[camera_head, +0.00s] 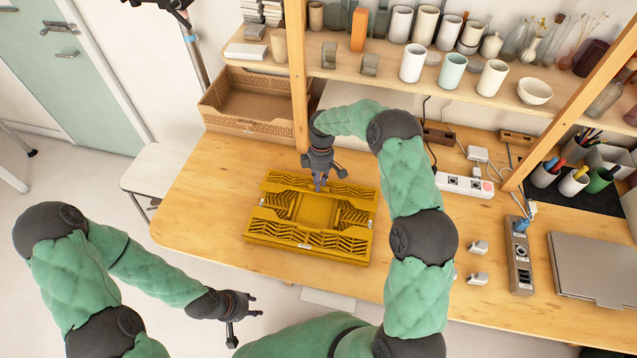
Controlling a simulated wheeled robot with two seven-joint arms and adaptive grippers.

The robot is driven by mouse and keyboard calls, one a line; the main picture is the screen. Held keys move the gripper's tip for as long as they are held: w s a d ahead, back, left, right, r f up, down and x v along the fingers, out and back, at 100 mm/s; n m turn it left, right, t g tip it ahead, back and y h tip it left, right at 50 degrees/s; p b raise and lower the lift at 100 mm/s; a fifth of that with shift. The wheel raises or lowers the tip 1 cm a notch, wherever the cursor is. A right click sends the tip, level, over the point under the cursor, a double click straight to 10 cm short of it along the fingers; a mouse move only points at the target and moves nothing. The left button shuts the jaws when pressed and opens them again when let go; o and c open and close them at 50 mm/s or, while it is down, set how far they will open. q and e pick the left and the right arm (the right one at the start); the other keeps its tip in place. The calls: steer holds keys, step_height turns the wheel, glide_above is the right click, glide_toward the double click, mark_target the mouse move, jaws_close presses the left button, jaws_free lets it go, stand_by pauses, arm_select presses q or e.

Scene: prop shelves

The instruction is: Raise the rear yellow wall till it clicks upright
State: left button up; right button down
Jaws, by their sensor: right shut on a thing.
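A yellow folding crate (254,222) lies on the wooden desk with its slatted walls folded down inside its frame. Its rear yellow wall (285,183) lies low along the far side. My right gripper (319,185) reaches down from behind onto the middle of this rear wall and is shut on it; its fingertips partly hide the grip. The wall looks flat or nearly so. My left gripper (246,327) is open and empty, in front of the desk at the lower left, well apart from the crate.
A wooden shelf post (297,75) stands close behind my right gripper. A brown cardboard tray (250,112) sits at the back left. A power strip (464,184), plugs and a closed laptop (592,268) lie to the right. The desk left of the crate is clear.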

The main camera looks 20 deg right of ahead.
steer(key=shift+w+d+r+g+y+b, duration=0.25)
steer(key=shift+w+g+y+b, duration=0.3)
steer(key=shift+g, duration=0.35)
steer(key=shift+w+d+r+g+y+b, duration=0.25)
steer(key=shift+g+y+b, duration=0.2)
steer(key=shift+g+b, duration=0.35)
arm_select(q)
step_height(320, 180, down, 3)
steer(key=shift+f+b, duration=0.2)
steer(key=shift+b, duration=0.2)
arm_select(e)
steer(key=shift+w+r, duration=0.1)
steer(key=shift+d+r+y, duration=0.1)
steer(key=shift+y, duration=0.2)
arm_select(q)
steer(key=shift+c, duration=0.3)
